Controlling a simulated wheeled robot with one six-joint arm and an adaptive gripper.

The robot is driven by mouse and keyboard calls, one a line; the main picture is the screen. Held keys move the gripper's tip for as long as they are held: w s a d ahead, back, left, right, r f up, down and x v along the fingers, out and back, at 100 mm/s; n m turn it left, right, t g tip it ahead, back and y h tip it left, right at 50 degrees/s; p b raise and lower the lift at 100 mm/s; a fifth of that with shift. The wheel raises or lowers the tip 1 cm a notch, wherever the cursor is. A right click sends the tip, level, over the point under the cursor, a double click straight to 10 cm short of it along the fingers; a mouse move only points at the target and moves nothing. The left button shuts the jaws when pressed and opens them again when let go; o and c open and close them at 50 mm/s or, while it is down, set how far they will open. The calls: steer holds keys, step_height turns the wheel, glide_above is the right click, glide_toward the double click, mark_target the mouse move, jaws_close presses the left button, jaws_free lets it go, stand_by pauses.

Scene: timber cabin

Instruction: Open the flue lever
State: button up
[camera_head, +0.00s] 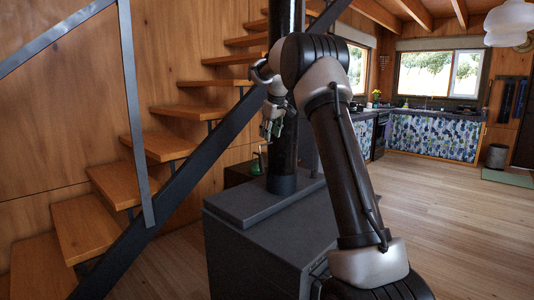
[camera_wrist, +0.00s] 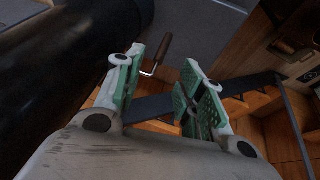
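The flue pipe (camera_head: 284,150) rises black from the top of the stove; in the wrist view it fills the left side (camera_wrist: 55,65). The flue lever (camera_wrist: 163,48) shows in the wrist view as a brown handle on a bent metal rod. My gripper (camera_wrist: 163,62) has its green-padded fingers spread apart. The lever appears in the gap between the fingertips, closer to the left finger, which hides part of the rod. I cannot tell whether they touch. In the head view my gripper (camera_head: 271,131) is beside the pipe's left side, above the stove.
The dark stove (camera_head: 262,255) stands below my arm. A staircase (camera_head: 165,146) with a dark sloping stringer (camera_head: 180,190) is close on the left. A green flask-like object (camera_head: 256,166) stands behind the stove. Wooden floor (camera_head: 440,215) is open on the right.

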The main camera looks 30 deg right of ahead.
steer(key=shift+v, duration=0.8)
